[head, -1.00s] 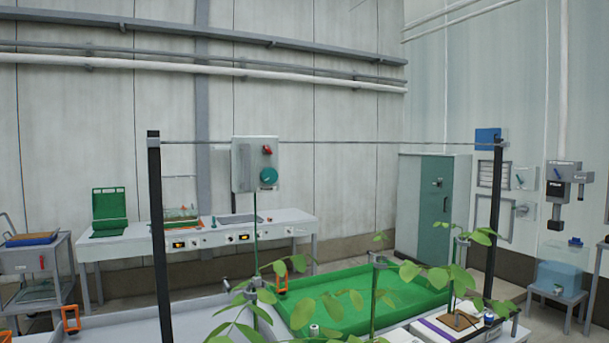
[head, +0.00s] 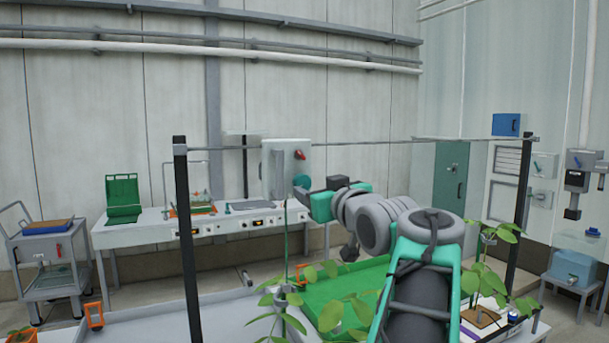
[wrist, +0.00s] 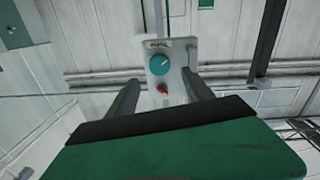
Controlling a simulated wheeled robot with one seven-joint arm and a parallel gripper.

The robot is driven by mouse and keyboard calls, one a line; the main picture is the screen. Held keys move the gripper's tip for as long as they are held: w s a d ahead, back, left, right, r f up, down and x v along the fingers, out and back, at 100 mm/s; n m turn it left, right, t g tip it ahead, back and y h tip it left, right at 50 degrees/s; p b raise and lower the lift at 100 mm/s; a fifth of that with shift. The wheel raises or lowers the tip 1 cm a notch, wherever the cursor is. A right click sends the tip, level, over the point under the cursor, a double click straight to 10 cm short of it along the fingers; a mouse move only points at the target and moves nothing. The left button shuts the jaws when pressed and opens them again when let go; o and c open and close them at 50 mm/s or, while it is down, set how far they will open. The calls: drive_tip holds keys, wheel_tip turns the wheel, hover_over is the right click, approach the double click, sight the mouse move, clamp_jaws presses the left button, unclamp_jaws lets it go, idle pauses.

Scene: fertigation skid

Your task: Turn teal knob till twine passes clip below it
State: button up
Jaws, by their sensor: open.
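The teal knob (head: 301,181) is on the front of a grey box (head: 275,172) hung from the overhead rail, below a red switch (head: 300,155). The wrist view shows the knob (wrist: 159,64) with a white pointer mark, and the red switch (wrist: 162,88). My gripper (head: 304,192) is open in front of the box; in the wrist view its fingers (wrist: 161,77) flank the box face, apart from the knob. Green twine (head: 285,225) hangs from the box toward a plant. A small grey piece (head: 287,289) low on it may be the clip; leaves partly cover it.
Plants (head: 485,270) and a green tray (head: 345,285) lie below my arm. Black posts (head: 187,230) carry the rail. A white bench (head: 150,236) stands behind, a cart (head: 50,265) at left.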

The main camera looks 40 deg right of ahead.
sight(304, 182)
drive_tip(key=p+x, duration=0.2)
drive_tip(key=x, duration=0.5)
drive_tip(key=shift+r+p, duration=0.1)
drive_tip(key=shift+p, duration=0.3)
drive_tip(key=shift+w+d, duration=0.15)
drive_tip(key=shift+w, duration=0.2)
clamp_jaws()
